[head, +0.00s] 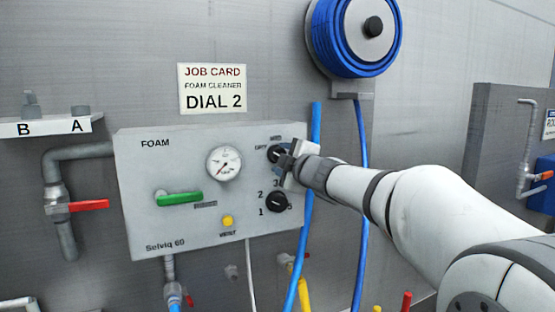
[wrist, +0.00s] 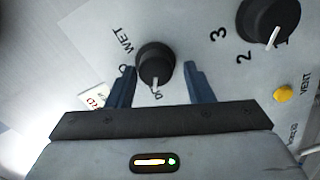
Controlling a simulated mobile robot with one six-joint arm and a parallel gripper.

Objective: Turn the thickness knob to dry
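The thickness knob (head: 275,154) is a black dial at the top right of the grey foam panel (head: 140,205). In the head view, "DRY" is printed on its left. In the wrist view the knob (wrist: 155,62) lies between my gripper's fingers, with "WET" at upper left. Its white pointer line points down toward a mostly hidden label, on the side that seems to match "DRY". My gripper (wrist: 160,85) is open, its blue fingers on either side of the knob with visible gaps. In the head view my gripper (head: 288,160) partly covers the knob.
A numbered black dial (head: 276,202) sits just below. The panel also has a gauge (head: 223,163), a green lever (head: 180,199) and a yellow vent button (head: 228,221). A blue hose (head: 306,215) hangs close by my gripper. A job card (head: 212,88) reads "DIAL 2".

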